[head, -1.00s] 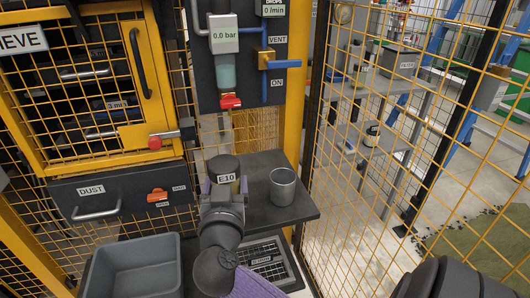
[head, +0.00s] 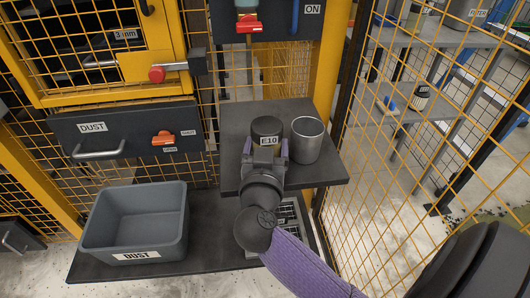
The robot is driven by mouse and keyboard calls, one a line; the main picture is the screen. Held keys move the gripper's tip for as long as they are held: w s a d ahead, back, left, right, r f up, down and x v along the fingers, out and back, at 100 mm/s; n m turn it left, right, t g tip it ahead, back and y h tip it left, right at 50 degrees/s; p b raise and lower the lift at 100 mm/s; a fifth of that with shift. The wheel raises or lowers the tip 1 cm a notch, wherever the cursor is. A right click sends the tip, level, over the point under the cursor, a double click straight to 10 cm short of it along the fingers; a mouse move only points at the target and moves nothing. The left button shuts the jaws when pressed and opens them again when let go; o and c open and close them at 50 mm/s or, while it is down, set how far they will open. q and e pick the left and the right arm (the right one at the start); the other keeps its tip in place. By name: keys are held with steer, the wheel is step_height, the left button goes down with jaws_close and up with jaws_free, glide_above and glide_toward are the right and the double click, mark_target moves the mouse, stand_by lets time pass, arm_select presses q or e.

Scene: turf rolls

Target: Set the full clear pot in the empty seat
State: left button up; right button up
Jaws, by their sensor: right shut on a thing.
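My right gripper (head: 265,152) has its purple fingers on either side of a pot with a dark round lid (head: 266,126) and is shut on it. An E10 label shows between the fingers. Most of the pot's body is hidden behind the gripper, so I cannot tell how full it is. The pot is at the dark shelf (head: 232,125), just left of an open grey metal cup (head: 307,141). I cannot tell whether it touches the shelf. No empty seat can be made out for certain. My left gripper is not in view.
A grey bin labelled DUST (head: 135,222) stands at lower left, below a dust drawer (head: 125,138). A slotted tray (head: 290,218) lies below the shelf, partly behind my arm. Yellow mesh fencing (head: 380,180) closes the right side. The shelf's right front corner is clear.

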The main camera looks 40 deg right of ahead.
steer(key=o, duration=1.3)
steer(key=shift+r, duration=0.1)
